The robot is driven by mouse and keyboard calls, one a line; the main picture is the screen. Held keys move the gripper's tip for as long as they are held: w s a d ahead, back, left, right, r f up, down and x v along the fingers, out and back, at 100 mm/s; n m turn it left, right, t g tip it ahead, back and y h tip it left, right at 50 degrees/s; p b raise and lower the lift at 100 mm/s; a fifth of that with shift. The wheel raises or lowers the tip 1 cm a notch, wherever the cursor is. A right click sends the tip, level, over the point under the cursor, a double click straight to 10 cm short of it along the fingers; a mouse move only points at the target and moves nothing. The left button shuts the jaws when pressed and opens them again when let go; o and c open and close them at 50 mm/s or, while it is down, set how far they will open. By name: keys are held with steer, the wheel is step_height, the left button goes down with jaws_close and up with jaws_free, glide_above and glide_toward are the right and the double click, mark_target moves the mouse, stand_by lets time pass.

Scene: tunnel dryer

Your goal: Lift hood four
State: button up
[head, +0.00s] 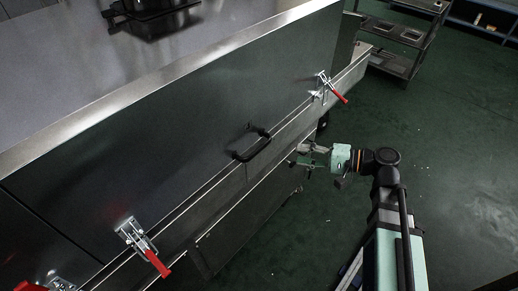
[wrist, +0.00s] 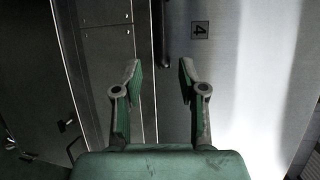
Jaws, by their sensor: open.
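Hood four is a large grey metal panel (head: 170,125); in the wrist view its face (wrist: 240,70) carries a black "4" label (wrist: 200,30). A black bar handle (head: 252,143) sits near its lower edge; part of it shows at the top of the wrist view (wrist: 163,35). My gripper (head: 306,158) is open and empty, to the right of the handle and apart from it. In the wrist view its two fingers (wrist: 160,68) point toward the panel with nothing between them. A toggle clamp with a red lever stands on each side of the handle, left (head: 135,238) and right (head: 325,87).
Another red-levered clamp (head: 60,283) shows at the lower left. A metal ledge (head: 290,128) runs below the hood. A shelf rack (head: 400,35) stands at the back right. The green floor (head: 450,150) is clear right of my arm.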

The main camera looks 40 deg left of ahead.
mark_target(259, 148)
steer(key=x, duration=1.4)
steer(key=shift+f+p, duration=0.1)
steer(key=shift+p, duration=0.3)
jaws_close()
